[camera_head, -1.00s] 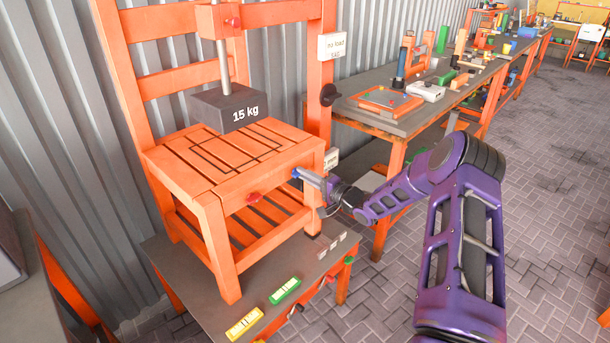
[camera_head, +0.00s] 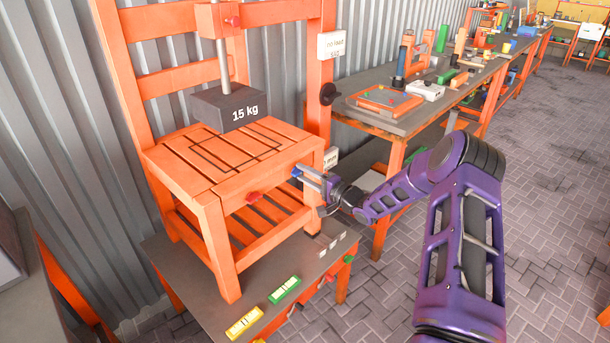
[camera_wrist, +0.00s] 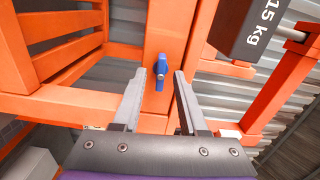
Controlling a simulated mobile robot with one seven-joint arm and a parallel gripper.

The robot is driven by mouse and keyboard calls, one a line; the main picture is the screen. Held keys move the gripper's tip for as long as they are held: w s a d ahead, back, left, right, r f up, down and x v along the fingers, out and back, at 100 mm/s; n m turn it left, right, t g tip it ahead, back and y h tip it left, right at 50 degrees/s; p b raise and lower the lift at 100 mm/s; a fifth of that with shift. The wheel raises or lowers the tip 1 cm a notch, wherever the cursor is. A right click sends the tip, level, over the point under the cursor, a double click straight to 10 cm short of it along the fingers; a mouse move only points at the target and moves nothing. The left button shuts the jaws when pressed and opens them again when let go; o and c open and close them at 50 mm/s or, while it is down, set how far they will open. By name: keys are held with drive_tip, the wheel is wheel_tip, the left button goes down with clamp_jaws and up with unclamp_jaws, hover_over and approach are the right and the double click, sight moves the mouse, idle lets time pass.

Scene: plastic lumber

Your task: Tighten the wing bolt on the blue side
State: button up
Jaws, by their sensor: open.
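The blue wing bolt (camera_wrist: 160,72) sits on the orange chair's front leg, ahead of and between my gripper's fingers in the wrist view. Its wings look roughly upright there. In the head view the blue bolt (camera_head: 296,172) is small, at the right end of the chair's front rail. My gripper (camera_head: 312,181) is open and empty, its fingertips close to the bolt. In the wrist view my gripper (camera_wrist: 158,84) has its two fingers apart, and the bolt appears just beyond the tips. A red wing bolt (camera_head: 254,197) is on the rail's left part.
The orange chair (camera_head: 180,165) stands on a grey bench (camera_head: 190,270). A dark 15 kg weight (camera_head: 232,106) hangs above the seat. Green (camera_head: 285,290) and yellow (camera_head: 244,323) blocks lie on the bench. A long worktable (camera_head: 400,122) stands behind to the right.

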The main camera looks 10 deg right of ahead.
drive_tip(key=v, duration=1.7)
drive_tip(key=shift+s+p, duration=0.15)
drive_tip(key=shift+p, duration=0.2)
drive_tip(key=shift+d, duration=0.1)
